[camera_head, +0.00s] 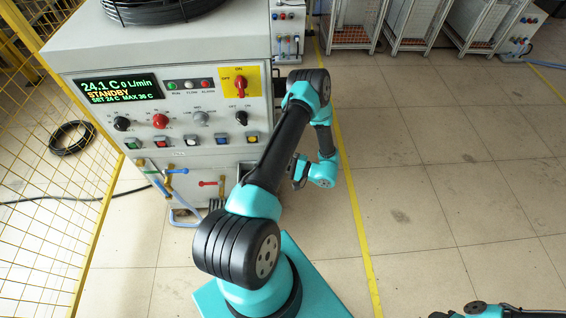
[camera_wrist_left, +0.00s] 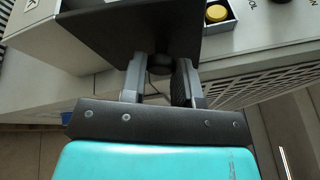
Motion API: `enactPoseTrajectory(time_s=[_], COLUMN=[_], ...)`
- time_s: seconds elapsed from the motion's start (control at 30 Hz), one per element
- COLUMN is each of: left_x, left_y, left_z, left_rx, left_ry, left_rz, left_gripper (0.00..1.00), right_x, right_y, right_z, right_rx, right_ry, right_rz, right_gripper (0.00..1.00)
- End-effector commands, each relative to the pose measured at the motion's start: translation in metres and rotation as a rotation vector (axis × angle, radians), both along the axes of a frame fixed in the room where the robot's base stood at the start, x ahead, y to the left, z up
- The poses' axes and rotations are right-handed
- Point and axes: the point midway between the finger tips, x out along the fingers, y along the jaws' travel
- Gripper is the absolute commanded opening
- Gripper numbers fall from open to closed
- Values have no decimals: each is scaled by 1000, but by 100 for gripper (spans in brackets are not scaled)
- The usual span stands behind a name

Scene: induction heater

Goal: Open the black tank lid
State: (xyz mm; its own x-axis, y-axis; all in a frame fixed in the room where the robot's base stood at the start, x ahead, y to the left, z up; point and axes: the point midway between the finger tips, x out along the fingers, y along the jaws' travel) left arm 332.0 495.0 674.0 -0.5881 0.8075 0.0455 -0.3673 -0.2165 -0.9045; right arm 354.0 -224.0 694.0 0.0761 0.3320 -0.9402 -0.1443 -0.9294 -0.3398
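The black tank lid (camera_wrist_left: 115,27) fills the upper middle of the left wrist view as a dark flat panel. A round black knob (camera_wrist_left: 160,63) stands out from its lower edge. My left gripper (camera_wrist_left: 161,72) has one finger on each side of this knob. Little or no gap shows, and I cannot tell whether the fingers press on it. In the head view, my left arm covers much of the cabinet's right front, and its gripper and the lid are not clearly visible. Only a piece of my right arm shows at the bottom right edge; its gripper is out of view.
The heater cabinet (camera_head: 185,125) has a lit display (camera_head: 119,89), knobs, buttons and a red rotary switch (camera_head: 239,83). A yellow mesh fence (camera_head: 57,228) stands left. Open floor (camera_head: 455,180) lies right.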

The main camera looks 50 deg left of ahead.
Motion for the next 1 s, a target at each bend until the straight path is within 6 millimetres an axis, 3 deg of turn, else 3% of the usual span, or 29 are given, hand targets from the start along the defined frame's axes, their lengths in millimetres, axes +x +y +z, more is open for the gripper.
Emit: enactPoseTrajectory(time_s=[0.27, 0.67, 1.0], left_x=[0, 5, 36], left_y=[0, -6, -50], left_z=[0, 0, -3], left_rx=[0, 0, 0], left_ry=[0, 0, -1], left_rz=[1, 1, -3], left_gripper=[54, 54, 54], right_x=[0, 0, 0], right_y=[0, 0, 0], right_z=[0, 0, 0], right_rx=[0, 0, 0], right_ry=[0, 0, 0], right_rz=[0, 0, 0], right_gripper=[43, 43, 43])
